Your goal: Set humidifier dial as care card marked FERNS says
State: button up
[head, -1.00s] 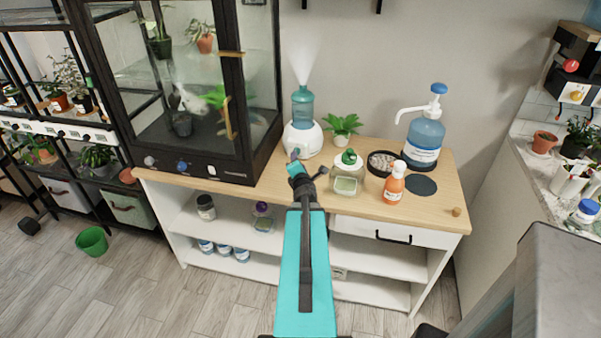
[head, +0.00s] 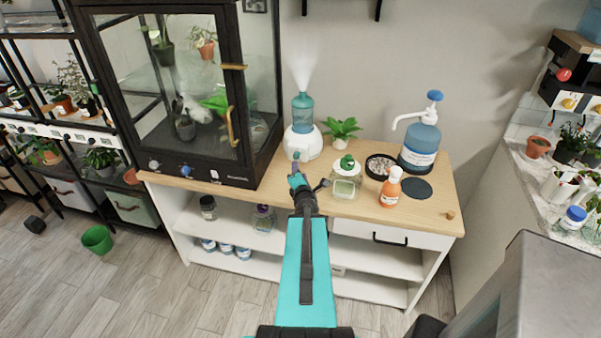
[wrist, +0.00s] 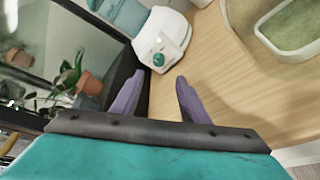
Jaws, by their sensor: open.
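The humidifier (head: 304,144) has a white base and a teal tank (head: 302,112), with mist rising from its top. It stands on the wooden counter beside the glass cabinet. In the wrist view its white base (wrist: 172,28) shows a teal dial (wrist: 159,60) on the front; I cannot read its setting. My gripper (wrist: 158,84) is open, with its two purple fingers apart. The dial lies just beyond the fingertips, roughly in line with the gap, and nothing is held. In the head view my gripper (head: 296,162) is in front of the humidifier's base. I cannot make out a FERNS card.
The glass cabinet (head: 180,100) stands close on the left. To the right are a green-topped jar (head: 345,185), an orange bottle (head: 391,188), a pebble dish (head: 380,166) and a blue pump bottle (head: 420,148). A potted plant (head: 341,130) is behind. The counter's front right is mostly clear.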

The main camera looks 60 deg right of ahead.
jog(key=shift+p+v, duration=1.15)
jog(key=shift+p, duration=0.9)
jog(key=shift+s+a+r+p, duration=0.1)
jog(key=shift+s+p, duration=0.05)
jog(key=shift+p, duration=0.15)
jog(key=shift+a, duration=0.15)
